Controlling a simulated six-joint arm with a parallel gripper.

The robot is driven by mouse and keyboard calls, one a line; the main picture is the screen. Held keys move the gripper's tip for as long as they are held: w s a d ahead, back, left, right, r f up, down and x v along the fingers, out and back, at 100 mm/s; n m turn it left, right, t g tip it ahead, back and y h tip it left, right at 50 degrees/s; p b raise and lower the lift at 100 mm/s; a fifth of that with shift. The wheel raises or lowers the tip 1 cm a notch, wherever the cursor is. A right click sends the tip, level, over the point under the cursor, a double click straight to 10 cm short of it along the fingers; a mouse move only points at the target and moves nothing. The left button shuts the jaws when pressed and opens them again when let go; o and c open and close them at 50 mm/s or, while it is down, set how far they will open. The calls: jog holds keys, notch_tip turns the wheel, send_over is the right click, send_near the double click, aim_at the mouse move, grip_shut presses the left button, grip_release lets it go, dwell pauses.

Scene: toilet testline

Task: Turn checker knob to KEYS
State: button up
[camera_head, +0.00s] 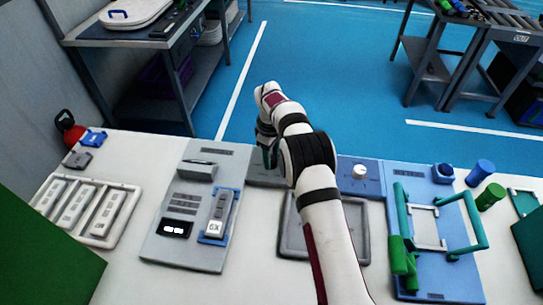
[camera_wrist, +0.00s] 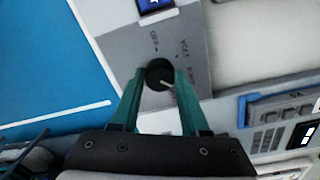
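The checker knob (camera_wrist: 158,72) is a round black knob with a short pale pointer, on a grey panel (camera_wrist: 125,45) in the wrist view. The pointer aims toward the lower right of that view. Small labels surround the knob; OFF and VOLT can be made out, and the others are too blurred or covered to read. My gripper (camera_wrist: 159,80) has its two green fingers open, one on each side of the knob. The right finger looks very close to it; contact is unclear. In the head view my gripper (camera_head: 268,152) points down over the panel (camera_head: 262,178), and the knob is hidden.
A grey tester (camera_head: 165,250) with a display and a device in a blue holder stands left of my gripper. A grey tray (camera_head: 290,245) lies in front, partly behind my arm. A blue fixture (camera_head: 440,190) with green handles stands right. A tray of devices (camera_head: 125,190) is far left.

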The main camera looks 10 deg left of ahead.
grip_shut()
jog(key=shift+m, duration=0.4)
jog(key=m, duration=0.3)
jog(key=shift+a+m, duration=0.1)
jog(key=shift+m, duration=1.9)
jog(key=o, duration=0.8)
grip_release()
jog(key=shift+o, duration=0.2)
jog(key=shift+r, duration=0.1)
